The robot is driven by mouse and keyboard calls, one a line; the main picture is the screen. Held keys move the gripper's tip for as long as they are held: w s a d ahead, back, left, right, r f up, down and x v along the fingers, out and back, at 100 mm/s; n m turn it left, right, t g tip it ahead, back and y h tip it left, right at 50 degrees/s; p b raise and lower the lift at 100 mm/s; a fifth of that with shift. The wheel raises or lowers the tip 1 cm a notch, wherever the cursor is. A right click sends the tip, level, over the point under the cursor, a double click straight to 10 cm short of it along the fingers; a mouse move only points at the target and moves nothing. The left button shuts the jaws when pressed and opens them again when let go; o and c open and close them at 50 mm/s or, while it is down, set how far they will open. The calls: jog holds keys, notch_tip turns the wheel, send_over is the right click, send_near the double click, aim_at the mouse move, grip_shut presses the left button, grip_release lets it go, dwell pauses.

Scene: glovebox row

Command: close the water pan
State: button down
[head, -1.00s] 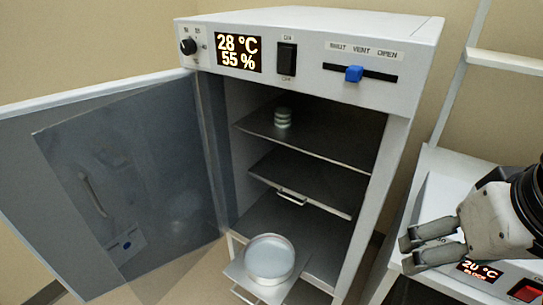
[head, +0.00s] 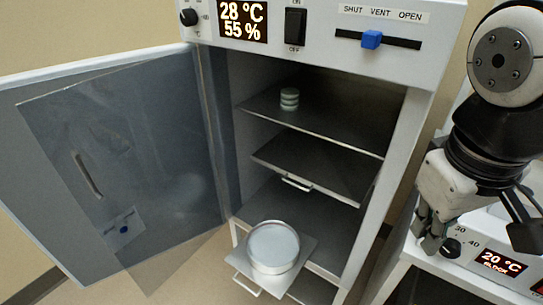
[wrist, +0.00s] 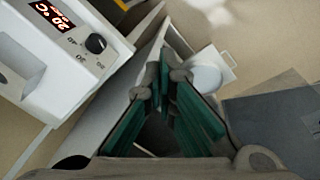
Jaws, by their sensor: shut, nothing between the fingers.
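The water pan (head: 273,249) is a round, pale dish on a pulled-out tray (head: 306,250) at the bottom of the open incubator. The tray sticks out past the cabinet front and has a wire handle (head: 246,286) at its front edge. My gripper (head: 428,241) is to the right of the incubator, apart from the tray, shut and empty. In the wrist view my gripper (wrist: 164,82) points towards the pan (wrist: 206,79), which shows beyond the fingertips. The fingers partly hide the cabinet behind them.
The incubator door (head: 110,170) is swung wide open to the left. Shelves (head: 315,165) inside hold a small stack of dishes (head: 289,99). A block heater (head: 490,250) stands at the right, close to my gripper. Floor is free before the tray.

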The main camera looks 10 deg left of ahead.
aim_at(249, 274)
jog(key=w+a+f+n+h+b, duration=0.4)
jog(key=w+a+f+n+b, duration=0.3)
jog(key=f, duration=0.4)
jog(key=w+a+f+n+h+b, duration=0.6)
jog(key=a+f, duration=0.3)
jog(key=f, duration=0.3)
jog(key=s+a+f+n+t+y+b, duration=0.1)
jog(key=s+a+f+n+t+b, duration=0.35)
jog(key=a+f, duration=0.8)
jog(key=s+a+f+n+t+y+b, duration=0.15)
jog(key=a+f+n+t+b, duration=0.45)
jog(key=a+f+n+t, duration=0.65)
jog(key=w+d+m+g+b, duration=0.1)
jog(key=w+d, duration=0.2)
jog(key=w, duration=0.1)
jog(key=w+d+f+m+g+b, duration=0.1)
jog(key=w+d+b, duration=0.1)
jog(key=w+d, duration=0.2)
jog(key=w+d+f+m+b, duration=0.1)
jog(key=w+d, duration=0.2)
jog(key=w, duration=0.1)
jog(key=shift+d+g, duration=0.15)
jog(key=shift+g, duration=0.25)
jog(key=shift+r, duration=0.1)
jog(key=shift+w+d, duration=0.1)
